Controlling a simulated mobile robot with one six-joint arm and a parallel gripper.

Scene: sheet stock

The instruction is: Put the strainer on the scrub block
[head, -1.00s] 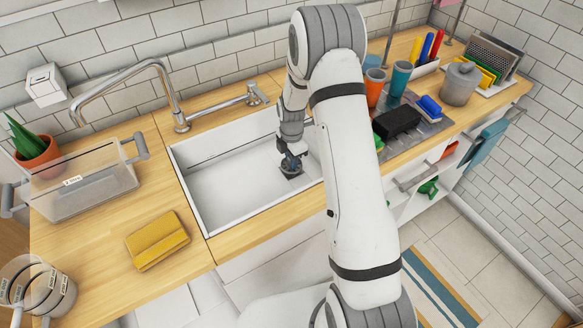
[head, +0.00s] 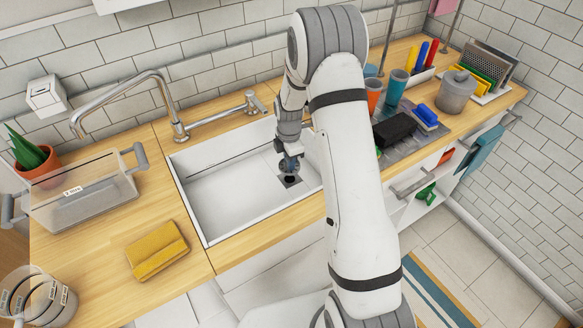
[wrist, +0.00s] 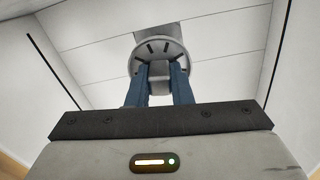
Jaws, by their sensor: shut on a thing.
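My gripper (head: 289,163) is inside the white sink, low over its right part. It is shut on the strainer, a round grey disc with dark slots (wrist: 163,50); in the head view the strainer (head: 288,173) is a small dark shape under the fingers. It appears held a little above the square drain patch (head: 290,182). Two blocks could be the scrub block, and I cannot tell which: a yellow block (head: 156,250) on the counter left of the sink, or a black block (head: 395,128) on the grey mat at the right. Both have clear tops.
The sink (head: 225,200) has raised walls around my gripper. A tall faucet (head: 155,85) stands behind it. A clear bin (head: 85,190) is at the left. Orange (head: 374,97) and teal (head: 397,85) cups and a blue brush (head: 426,116) are near the black block.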

